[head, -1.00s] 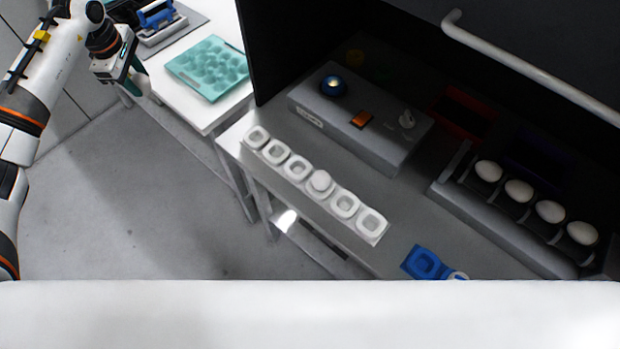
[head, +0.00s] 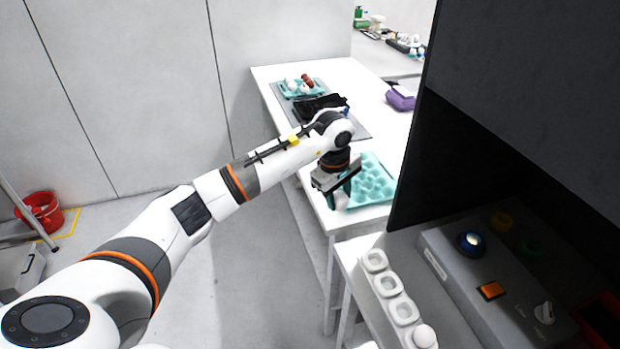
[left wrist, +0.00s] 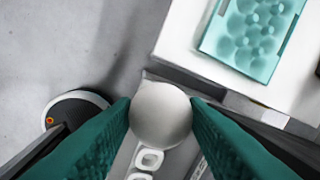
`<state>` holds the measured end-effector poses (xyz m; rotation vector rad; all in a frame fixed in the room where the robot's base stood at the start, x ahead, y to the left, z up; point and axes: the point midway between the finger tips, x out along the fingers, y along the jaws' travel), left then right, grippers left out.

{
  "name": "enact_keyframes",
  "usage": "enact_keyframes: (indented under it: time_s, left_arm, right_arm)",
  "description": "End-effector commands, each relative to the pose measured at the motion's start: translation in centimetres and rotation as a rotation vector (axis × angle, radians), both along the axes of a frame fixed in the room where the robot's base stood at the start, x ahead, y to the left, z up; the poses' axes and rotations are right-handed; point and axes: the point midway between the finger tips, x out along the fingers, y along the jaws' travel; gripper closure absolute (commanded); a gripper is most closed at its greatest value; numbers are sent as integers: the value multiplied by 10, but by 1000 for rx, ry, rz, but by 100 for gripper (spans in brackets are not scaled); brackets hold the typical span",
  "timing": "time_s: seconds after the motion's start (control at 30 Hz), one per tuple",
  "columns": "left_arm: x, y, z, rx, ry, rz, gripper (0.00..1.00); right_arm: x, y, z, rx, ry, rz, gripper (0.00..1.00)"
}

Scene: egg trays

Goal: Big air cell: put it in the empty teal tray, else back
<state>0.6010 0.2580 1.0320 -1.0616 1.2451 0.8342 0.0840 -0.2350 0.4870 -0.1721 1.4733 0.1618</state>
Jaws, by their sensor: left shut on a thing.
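My left gripper (head: 338,194) is shut on a white egg (left wrist: 160,115). In the left wrist view the egg sits between the two teal fingers. In the head view the gripper is at the near left edge of the empty teal tray (head: 377,203), and the egg (head: 340,201) shows only partly below the fingers. The teal tray also shows in the left wrist view (left wrist: 207,42), up and to the right of the egg, with its cups bare. My right gripper is not in view.
A white holder row (head: 391,286) with an egg (head: 424,336) in one cup stands at the lower right. A grey box (head: 460,275) with a lamp and orange button is beside it. A dark cabinet wall (head: 425,130) rises right of the tray. Another teal tray (head: 285,91) holds eggs farther back.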

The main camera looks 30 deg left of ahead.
Motion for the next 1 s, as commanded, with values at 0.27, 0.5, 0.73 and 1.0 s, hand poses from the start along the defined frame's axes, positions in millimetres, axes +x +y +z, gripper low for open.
enact_keyframes:
  time_s: [0.27, 0.5, 0.73, 1.0]
  left_arm:
    - [-35, -121, -24, -4, -1, -265, 67]
    - [-55, -166, -27, -6, -8, -373, 67]
    - [-58, -171, -35, -7, -8, -386, 67]
    - [-59, -171, -64, -7, -7, -384, 67]
  right_arm:
    - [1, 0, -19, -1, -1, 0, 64]
    - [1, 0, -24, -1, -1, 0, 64]
    - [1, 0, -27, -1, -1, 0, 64]
    - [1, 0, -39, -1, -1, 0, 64]
